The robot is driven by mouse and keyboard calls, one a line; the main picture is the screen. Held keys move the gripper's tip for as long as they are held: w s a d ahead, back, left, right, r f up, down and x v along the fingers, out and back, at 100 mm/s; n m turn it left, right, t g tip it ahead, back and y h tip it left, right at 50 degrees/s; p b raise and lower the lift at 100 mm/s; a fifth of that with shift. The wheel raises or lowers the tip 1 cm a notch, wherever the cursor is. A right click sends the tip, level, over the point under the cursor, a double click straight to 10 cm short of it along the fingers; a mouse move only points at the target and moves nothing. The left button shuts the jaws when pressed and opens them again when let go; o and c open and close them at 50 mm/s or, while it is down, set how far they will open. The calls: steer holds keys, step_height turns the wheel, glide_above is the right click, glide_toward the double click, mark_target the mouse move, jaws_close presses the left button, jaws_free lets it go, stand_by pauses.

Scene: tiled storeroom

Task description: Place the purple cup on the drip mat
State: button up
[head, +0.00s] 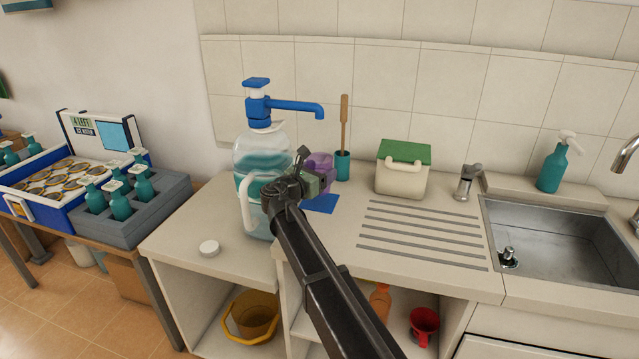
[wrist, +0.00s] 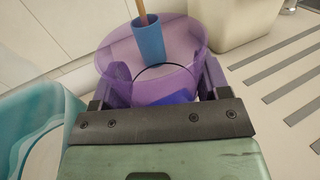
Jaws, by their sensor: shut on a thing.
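The purple cup (head: 320,162) is see-through and sits between the jaws of my gripper (head: 312,178), which is shut on it. In the wrist view the cup (wrist: 187,66) fills the space between the two fingers (wrist: 158,88), with its open top in sight. A flat blue mat (head: 321,204), which looks like the drip mat, lies on the counter just below and beside the gripper. A bit of blue (wrist: 182,97) shows through the cup in the wrist view. Whether the cup touches the counter is hard to tell.
A big water jug with a blue pump (head: 262,155) stands close left of my gripper. A teal holder (head: 342,166) with a wooden-handled tool is just behind the cup. A green-lidded box (head: 402,178), a grooved drainboard (head: 425,232) and a sink (head: 550,235) lie right.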

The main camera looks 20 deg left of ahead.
step_height(320, 180, down, 4)
steer(key=b, duration=0.4)
steer(key=shift+r+p, duration=0.25)
steer(key=shift+p, duration=0.05)
steer(key=shift+f, duration=0.25)
steer(key=o, duration=0.9)
steer(key=shift+r, duration=0.1)
steer(key=shift+r, duration=0.25)
steer(key=shift+v, duration=2.05)
